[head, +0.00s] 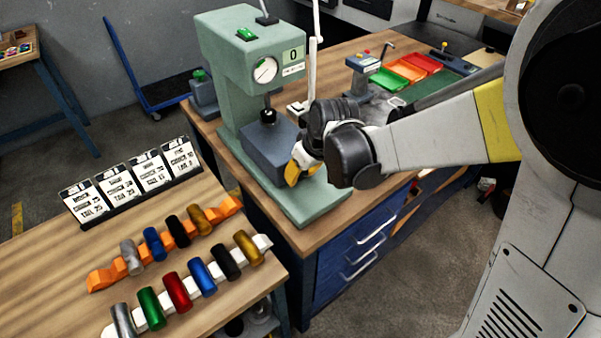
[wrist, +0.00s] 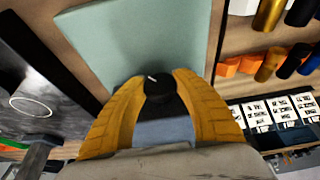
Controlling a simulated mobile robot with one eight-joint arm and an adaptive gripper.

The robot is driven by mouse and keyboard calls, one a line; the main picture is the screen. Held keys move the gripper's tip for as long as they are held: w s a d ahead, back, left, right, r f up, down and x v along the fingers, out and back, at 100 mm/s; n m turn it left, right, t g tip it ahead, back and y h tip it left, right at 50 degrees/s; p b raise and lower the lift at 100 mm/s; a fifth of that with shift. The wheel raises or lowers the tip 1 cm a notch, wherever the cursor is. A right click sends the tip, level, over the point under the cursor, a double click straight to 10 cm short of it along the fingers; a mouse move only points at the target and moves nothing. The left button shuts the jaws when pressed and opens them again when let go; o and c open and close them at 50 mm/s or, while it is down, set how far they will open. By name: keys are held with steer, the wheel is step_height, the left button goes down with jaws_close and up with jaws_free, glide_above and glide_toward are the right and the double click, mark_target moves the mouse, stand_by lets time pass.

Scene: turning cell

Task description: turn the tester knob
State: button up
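The tester is a green machine (head: 232,85) with a dial (head: 265,69), a display reading 0 and a grey-blue block (head: 262,150) on a green base plate (head: 318,208). Its knob (wrist: 158,88), round and black with a short white mark, shows in the wrist view between my yellow fingertips. My gripper (head: 297,174) is at the front of the block; in the wrist view (wrist: 159,82) its fingers lie close against both sides of the knob and look shut on it. In the head view my gripper hides the knob.
On the near bench, coloured rollers rest on an orange rack (head: 106,278) and a white rack (head: 262,242), with printed cards (head: 131,183) behind. Green and red trays (head: 386,79) and a small grey device (head: 364,62) stand right of the tester.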

steer(key=shift+c, duration=0.2)
steer(key=shift+d+g+y, duration=0.1)
steer(key=shift+g+y, duration=0.3)
steer(key=shift+y, duration=0.2)
steer(key=shift+m+g+y+b, duration=0.3)
steer(key=shift+g+y+b, duration=0.2)
steer(key=shift+y, duration=0.2)
steer(key=o, duration=1.3)
steer(key=shift+c, duration=0.2)
steer(key=shift+r, duration=0.1)
steer(key=v, duration=1.1)
steer(key=shift+d+r, duration=0.15)
steer(key=shift+r, duration=0.25)
steer(key=shift+s, duration=0.1)
